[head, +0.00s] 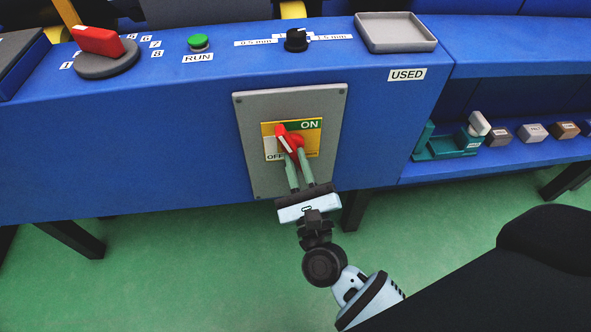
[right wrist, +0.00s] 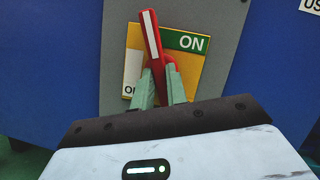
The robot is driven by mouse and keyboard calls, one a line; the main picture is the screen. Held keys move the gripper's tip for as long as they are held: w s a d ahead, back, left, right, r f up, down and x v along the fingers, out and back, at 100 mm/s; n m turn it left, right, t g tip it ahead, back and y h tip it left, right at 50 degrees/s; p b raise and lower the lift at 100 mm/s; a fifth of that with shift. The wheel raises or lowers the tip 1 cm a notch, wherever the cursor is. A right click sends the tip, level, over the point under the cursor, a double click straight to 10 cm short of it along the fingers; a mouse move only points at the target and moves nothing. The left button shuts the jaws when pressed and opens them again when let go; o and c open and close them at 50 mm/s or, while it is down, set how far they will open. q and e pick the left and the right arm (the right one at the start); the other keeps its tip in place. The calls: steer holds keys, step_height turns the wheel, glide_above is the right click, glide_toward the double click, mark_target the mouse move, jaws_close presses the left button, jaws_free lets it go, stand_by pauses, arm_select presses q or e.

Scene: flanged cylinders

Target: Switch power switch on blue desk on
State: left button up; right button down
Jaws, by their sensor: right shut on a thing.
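The power switch is a red rotary handle (head: 284,136) with a white stripe, on a yellow, green and white plate (head: 312,150) marked ON and OFF. The plate sits on a grey panel (head: 255,108) on the front of the blue desk (head: 150,150). The handle (right wrist: 152,38) points up and slightly left, between the OFF side and the green ON field. My right gripper (head: 294,160) has its green fingers shut on the handle's lower part. In the right wrist view the fingers (right wrist: 161,85) flank the handle's base. My left gripper is not in view.
On the desk top are a red lever on a grey disc (head: 107,65), a green RUN button (head: 198,41), a black knob (head: 296,39) and a grey tray (head: 395,45) above the USED label. A lower shelf at right holds several small blocks (head: 533,132). Green floor (head: 200,270) lies in front.

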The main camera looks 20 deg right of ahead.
steer(key=m, duration=0.1)
steer(key=m+h+b, duration=0.1)
steer(key=m+b, duration=0.1)
steer(key=shift+a+f+m+h, duration=0.1)
steer(key=shift+f+m+h, duration=0.2)
steer(key=shift+h, duration=0.1)
steer(key=shift+r+m+h+b, duration=0.1)
steer(key=shift+m+h+b, duration=0.5)
steer(key=shift+m+b, duration=0.45)
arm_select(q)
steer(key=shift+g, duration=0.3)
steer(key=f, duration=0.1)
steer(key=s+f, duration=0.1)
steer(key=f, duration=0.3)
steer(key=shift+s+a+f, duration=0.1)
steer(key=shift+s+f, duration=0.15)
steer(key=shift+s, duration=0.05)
arm_select(e)
steer(key=shift+a+r+m, duration=0.1)
steer(key=shift+m, duration=0.45)
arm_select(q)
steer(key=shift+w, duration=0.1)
arm_select(e)
steer(key=c, duration=1.4)
jaws_free()
steer(key=shift+r, duration=0.1)
